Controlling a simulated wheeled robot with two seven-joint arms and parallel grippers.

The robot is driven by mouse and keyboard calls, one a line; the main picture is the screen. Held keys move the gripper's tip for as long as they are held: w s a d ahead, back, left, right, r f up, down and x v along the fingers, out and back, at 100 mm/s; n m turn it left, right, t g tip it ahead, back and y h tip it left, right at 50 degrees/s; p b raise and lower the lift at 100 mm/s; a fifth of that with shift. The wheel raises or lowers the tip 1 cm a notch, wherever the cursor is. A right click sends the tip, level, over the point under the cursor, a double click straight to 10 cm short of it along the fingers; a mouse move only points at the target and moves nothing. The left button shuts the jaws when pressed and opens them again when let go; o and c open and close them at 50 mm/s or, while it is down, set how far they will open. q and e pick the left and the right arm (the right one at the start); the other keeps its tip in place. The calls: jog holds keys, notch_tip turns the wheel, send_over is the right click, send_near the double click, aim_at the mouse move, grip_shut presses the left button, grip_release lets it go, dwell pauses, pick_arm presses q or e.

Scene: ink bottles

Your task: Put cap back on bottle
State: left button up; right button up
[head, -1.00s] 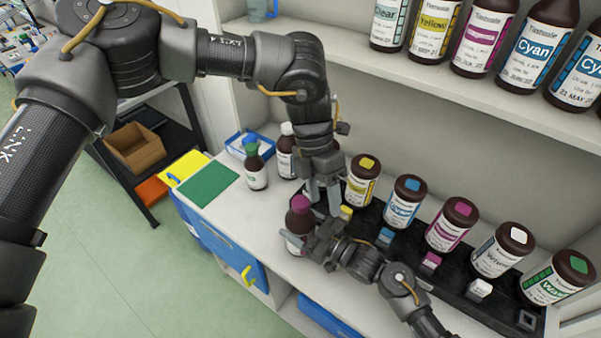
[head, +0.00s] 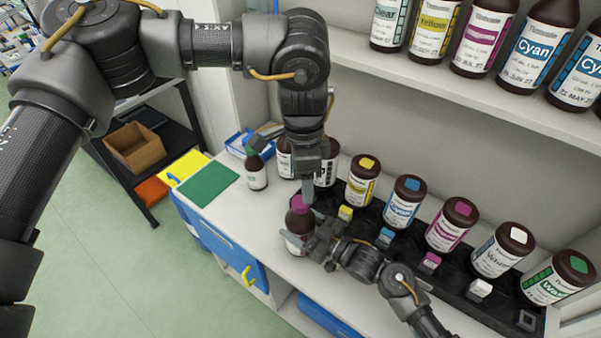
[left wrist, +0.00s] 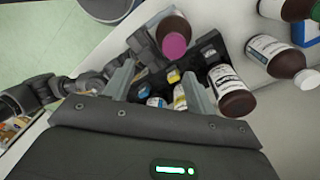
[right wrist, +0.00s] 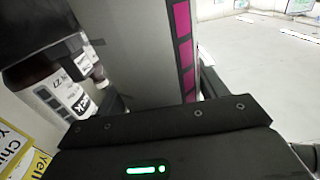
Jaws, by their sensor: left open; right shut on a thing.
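A brown bottle with a white label (head: 294,243) stands near the counter's front edge. A magenta cap (head: 299,203) sits on its top; I cannot tell how tightly. The cap also shows in the left wrist view (left wrist: 174,46). My right gripper (head: 308,244) is shut on the bottle's side; in the right wrist view the bottle's label with magenta boxes (right wrist: 150,55) fills the middle. My left gripper (head: 307,192) is open and empty, pointing down close to the cap. In the left wrist view the cap lies beyond its two fingers (left wrist: 160,88), apart from them.
A black rack (head: 455,283) holds several colour-capped bottles, with small coloured blocks in front. A green-capped bottle (head: 256,172) and white-capped bottles stand behind left. A green mat (head: 208,184) lies left. A shelf of bottles (head: 440,78) hangs above.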

aim_at(300, 201)
pick_arm(q)
jog(key=n, duration=0.3)
jog(key=a+n, duration=0.1)
jog(key=shift+w+n+t, duration=0.3)
jog(key=shift+w+n, duration=0.1)
jog(key=n, duration=0.5)
jog(key=shift+w, duration=0.25)
jog(key=shift+f, duration=0.1)
jog(key=shift+f, duration=4)
jog(key=shift+c, duration=0.4)
